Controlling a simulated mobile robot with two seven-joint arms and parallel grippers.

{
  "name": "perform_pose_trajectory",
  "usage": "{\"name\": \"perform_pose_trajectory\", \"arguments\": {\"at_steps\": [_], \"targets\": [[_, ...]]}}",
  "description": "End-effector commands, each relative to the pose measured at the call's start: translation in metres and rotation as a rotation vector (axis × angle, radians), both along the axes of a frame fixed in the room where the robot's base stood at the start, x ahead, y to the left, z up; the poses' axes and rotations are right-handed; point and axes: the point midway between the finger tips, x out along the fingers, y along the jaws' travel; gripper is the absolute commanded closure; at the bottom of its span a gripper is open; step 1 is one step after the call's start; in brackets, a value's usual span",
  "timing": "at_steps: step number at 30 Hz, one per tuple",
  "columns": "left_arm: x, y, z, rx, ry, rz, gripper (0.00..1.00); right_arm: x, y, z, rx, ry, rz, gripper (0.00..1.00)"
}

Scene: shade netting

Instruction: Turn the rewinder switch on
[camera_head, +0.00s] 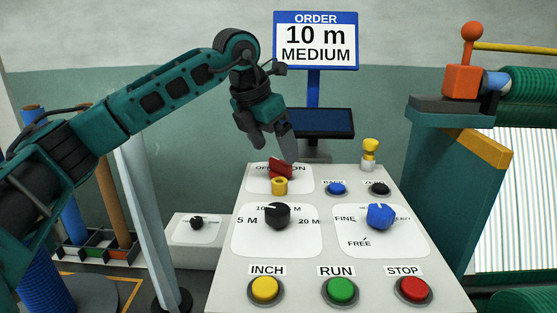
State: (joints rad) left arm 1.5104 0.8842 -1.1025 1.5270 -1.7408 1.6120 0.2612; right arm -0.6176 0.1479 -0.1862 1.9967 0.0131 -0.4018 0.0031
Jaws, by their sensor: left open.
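The rewinder switch is a red handle (281,171) above a yellow collar (279,187), on a white plate at the back left of the sloped control panel (322,218). Its label reads OFF on the left and ON on the right, partly covered by the handle. The handle looks tilted; I cannot tell its exact setting. My left gripper (275,154) is open and points down just above the red handle. Its right fingertip overlaps the handle's top in the picture; I cannot tell whether they touch. My right gripper is not in view.
Nearby are a blue button (336,188), a black button (375,188), a yellow knob (370,147), a black length dial (277,215) and a blue dial (380,216). INCH, RUN and STOP buttons line the front. A dark screen (323,123) and order sign (316,42) stand behind.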

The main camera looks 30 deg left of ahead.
Motion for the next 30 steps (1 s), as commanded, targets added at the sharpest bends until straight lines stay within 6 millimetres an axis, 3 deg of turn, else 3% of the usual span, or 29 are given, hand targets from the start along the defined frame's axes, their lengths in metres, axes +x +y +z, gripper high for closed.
{"name": "perform_pose_trajectory", "arguments": {"at_steps": [3,7,19,30], "targets": [[0.007,-0.003,-0.020,0.001,0.002,0.000,0.11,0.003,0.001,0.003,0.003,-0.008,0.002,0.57],[0.012,-0.005,-0.032,0.000,0.001,-0.001,0.11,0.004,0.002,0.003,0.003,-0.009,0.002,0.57],[0.015,-0.005,-0.038,0.000,-0.001,-0.001,0.11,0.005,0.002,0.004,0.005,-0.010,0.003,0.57],[0.015,-0.005,-0.038,0.000,-0.001,-0.001,0.46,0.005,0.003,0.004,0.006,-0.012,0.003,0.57]]}}
